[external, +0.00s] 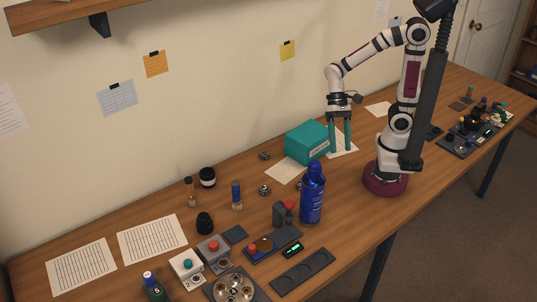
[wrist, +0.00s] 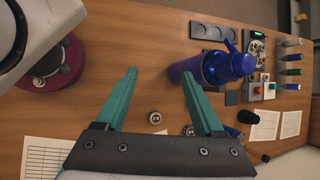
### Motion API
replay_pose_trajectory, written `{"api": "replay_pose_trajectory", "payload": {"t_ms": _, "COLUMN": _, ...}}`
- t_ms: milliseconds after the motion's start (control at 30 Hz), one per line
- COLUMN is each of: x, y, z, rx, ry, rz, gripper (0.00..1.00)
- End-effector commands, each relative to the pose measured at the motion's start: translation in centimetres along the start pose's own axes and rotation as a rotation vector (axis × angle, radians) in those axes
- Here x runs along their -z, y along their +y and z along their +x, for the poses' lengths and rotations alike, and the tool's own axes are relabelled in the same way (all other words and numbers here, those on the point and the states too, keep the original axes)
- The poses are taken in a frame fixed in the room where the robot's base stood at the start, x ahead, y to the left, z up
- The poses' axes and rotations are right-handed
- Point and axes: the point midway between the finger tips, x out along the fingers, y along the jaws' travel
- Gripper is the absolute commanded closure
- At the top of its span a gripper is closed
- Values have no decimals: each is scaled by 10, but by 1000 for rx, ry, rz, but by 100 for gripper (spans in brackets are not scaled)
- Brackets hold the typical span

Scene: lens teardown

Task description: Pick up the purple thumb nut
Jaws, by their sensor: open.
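I cannot make out a purple thumb nut for certain in either view. A small dark purple item (external: 482,104) stands among the clustered parts at the far right end of the table, too small to identify. My gripper (external: 340,151) hangs fingers-down above the table, just right of the teal box. Its two teal fingers are apart with nothing between them. In the wrist view my gripper (wrist: 160,73) is also open, with bare wood between the fingertips.
A blue bottle (external: 312,195) stands between my gripper and the front edge. A teal box (external: 307,142) is at the back. Small metal rings (external: 265,190) lie left of the bottle. A dark tray (external: 302,270) lies at the front. Bare wood surrounds my base.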

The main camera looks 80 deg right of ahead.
Motion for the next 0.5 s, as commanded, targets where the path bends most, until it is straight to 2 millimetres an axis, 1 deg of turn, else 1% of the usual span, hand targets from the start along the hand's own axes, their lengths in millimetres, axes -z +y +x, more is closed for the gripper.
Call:
{"api": "replay_pose_trajectory", "payload": {"t_ms": 33, "x": 18, "y": -24, "z": 12, "rx": 66, "ry": -94, "rz": 125, "gripper": 30}}
{"api": "replay_pose_trajectory", "payload": {"t_ms": 67, "x": 30, "y": -40, "z": 20, "rx": 115, "ry": -145, "rz": 202, "gripper": 30}}
{"api": "replay_pose_trajectory", "payload": {"t_ms": 100, "x": 48, "y": -59, "z": 29, "rx": 181, "ry": -204, "rz": 307, "gripper": 30}}
{"api": "replay_pose_trajectory", "payload": {"t_ms": 167, "x": 79, "y": -81, "z": 44, "rx": 269, "ry": -274, "rz": 455, "gripper": 30}}
{"api": "replay_pose_trajectory", "payload": {"t_ms": 200, "x": 99, "y": -91, "z": 54, "rx": 319, "ry": -308, "rz": 542, "gripper": 30}}
{"api": "replay_pose_trajectory", "payload": {"t_ms": 300, "x": 138, "y": -103, "z": 74, "rx": 410, "ry": -360, "rz": 706, "gripper": 30}}
{"api": "replay_pose_trajectory", "payload": {"t_ms": 400, "x": 158, "y": -106, "z": 85, "rx": 452, "ry": -379, "rz": 783, "gripper": 30}}
{"api": "replay_pose_trajectory", "payload": {"t_ms": 467, "x": 165, "y": -104, "z": 95, "rx": 458, "ry": -383, "rz": 798, "gripper": 30}}
{"api": "replay_pose_trajectory", "payload": {"t_ms": 500, "x": 170, "y": -101, "z": 103, "rx": 459, "ry": -383, "rz": 801, "gripper": 30}}
